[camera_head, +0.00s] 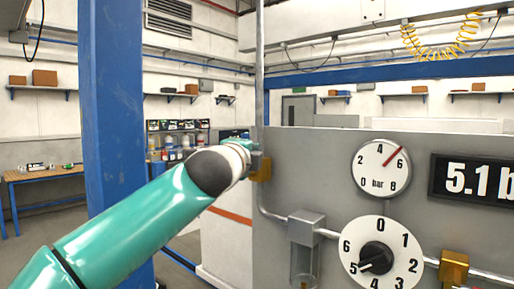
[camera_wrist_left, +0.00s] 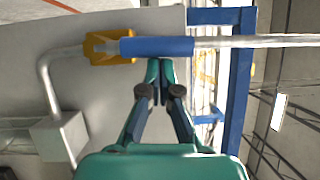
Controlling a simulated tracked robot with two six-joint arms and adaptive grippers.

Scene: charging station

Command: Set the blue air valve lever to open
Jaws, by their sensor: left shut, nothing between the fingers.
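The blue air valve lever (camera_wrist_left: 157,46) shows in the left wrist view, extending from its yellow valve body (camera_wrist_left: 108,47) in line with the grey pipe (camera_wrist_left: 255,41). In the head view the yellow valve body (camera_head: 262,169) sits on the panel's left edge, and my left wrist hides the lever. My left gripper (camera_wrist_left: 160,66) is shut and empty. Its fingertips are right beside the lever's long side, near its middle; I cannot tell whether they touch. In the head view my green left arm reaches to the valve and its fingers are hidden. My right gripper is not in view.
The grey panel carries a round gauge (camera_head: 381,168), a dial with a black knob (camera_head: 377,257), a display reading about 5.1 (camera_head: 479,181) and another yellow fitting (camera_head: 453,268). A blue column (camera_head: 112,110) stands left of the panel. A workbench (camera_head: 45,174) is far left.

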